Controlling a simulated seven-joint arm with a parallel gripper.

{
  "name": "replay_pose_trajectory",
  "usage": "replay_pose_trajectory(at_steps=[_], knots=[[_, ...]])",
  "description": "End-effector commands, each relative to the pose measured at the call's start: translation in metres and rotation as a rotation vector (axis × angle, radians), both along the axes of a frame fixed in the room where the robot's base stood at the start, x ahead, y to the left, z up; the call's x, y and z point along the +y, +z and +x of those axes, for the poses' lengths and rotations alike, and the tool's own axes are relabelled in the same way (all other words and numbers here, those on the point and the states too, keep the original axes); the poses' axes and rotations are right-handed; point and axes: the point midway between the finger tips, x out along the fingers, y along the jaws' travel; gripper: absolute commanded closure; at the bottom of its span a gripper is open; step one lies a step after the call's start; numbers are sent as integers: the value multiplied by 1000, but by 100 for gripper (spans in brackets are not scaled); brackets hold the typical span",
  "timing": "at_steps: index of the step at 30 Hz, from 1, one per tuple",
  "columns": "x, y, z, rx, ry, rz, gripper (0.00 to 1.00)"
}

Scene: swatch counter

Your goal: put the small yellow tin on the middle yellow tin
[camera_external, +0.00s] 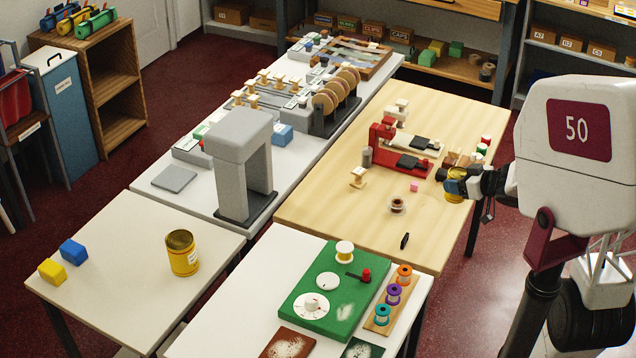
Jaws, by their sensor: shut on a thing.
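A yellow tin (456,191), the smaller-looking of the two in view, is in my gripper (461,180) at the right, over the right part of the wooden table. My gripper is shut on it; the dark fingers partly hide the tin. I cannot tell which size name fits this standing tin. No third yellow tin can be made out.
A grey press-like stand (232,150) rises between the tins. A green board (330,285) with spools and dials lies at the front. A red device (385,150) and small items are on the wooden table. Blue (74,251) and yellow (52,271) blocks lie left of the standing tin.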

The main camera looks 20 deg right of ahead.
Motion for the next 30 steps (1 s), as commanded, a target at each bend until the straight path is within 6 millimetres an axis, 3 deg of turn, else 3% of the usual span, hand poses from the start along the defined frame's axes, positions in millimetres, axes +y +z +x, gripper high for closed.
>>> replay_pose_trajectory(at_steps=[17, 30], knots=[[85, 6, 60, -8, 107, -6, 71], [165, 9, 96, -13, 190, -6, 71]])
